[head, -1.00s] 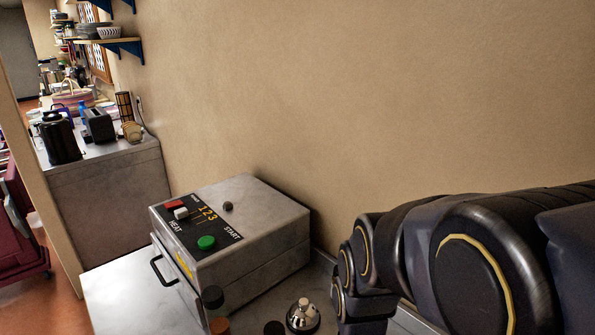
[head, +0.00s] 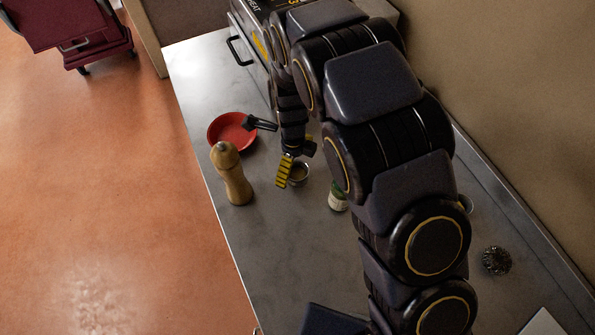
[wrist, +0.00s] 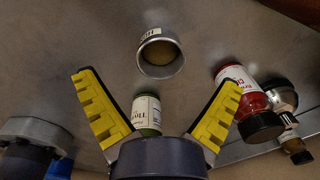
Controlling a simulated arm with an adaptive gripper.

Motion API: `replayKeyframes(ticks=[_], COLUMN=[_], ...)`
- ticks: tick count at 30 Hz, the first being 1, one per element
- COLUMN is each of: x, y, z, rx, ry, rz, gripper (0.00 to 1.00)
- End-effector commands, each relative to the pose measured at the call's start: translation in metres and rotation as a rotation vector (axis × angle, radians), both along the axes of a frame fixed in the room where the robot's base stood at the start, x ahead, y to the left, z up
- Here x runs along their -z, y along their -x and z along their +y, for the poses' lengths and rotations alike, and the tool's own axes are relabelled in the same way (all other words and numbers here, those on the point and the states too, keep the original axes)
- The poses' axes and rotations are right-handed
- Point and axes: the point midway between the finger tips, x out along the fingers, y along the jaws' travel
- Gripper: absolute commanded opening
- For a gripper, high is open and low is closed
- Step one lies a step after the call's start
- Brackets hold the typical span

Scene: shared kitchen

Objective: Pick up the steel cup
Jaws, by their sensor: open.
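The steel cup (head: 299,174) is a small open metal cup, standing on the grey counter beside my gripper's yellow finger in the head view. In the wrist view the steel cup (wrist: 160,56) lies ahead of the fingertips, near the middle, with its mouth showing and a label on its side. My gripper (wrist: 158,82) is open and empty, its two yellow toothed fingers spread wide. In the head view my gripper (head: 292,170) is low over the counter, and my arm hides part of it.
A green jar with a white label (wrist: 147,112) shows between the fingers. A red bottle (wrist: 236,86) is close to the right finger. A red pan (head: 228,131) and a wooden mill (head: 233,175) stand left of my gripper. The counter (head: 265,245) is clear in front of the mill.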

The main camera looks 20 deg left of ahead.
Motion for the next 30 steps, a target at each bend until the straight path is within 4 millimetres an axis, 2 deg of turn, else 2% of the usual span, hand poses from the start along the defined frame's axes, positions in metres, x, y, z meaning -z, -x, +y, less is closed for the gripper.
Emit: replayKeyframes(ticks=[12,21,22,23,24,26,27,30], x=[0.051,0.055,0.055,0.055,0.055,0.055,0.055,0.055], y=[-0.003,-0.003,-0.003,-0.003,-0.003,-0.003,-0.003,-0.003], z=[-0.003,-0.003,-0.003,-0.003,-0.003,-0.003,-0.003,-0.003], rx=[-0.002,-0.001,-0.001,-0.001,-0.001,-0.001,-0.001,-0.001], ry=[0.001,-0.001,0.0,0.0,0.0,0.0,0.0,0.0], rz=[0.002,0.0,0.0,0.0,0.0,0.0,0.0,0.0], gripper=[0.95,0.95,0.87,0.74,0.57,0.32,0.26,0.26])
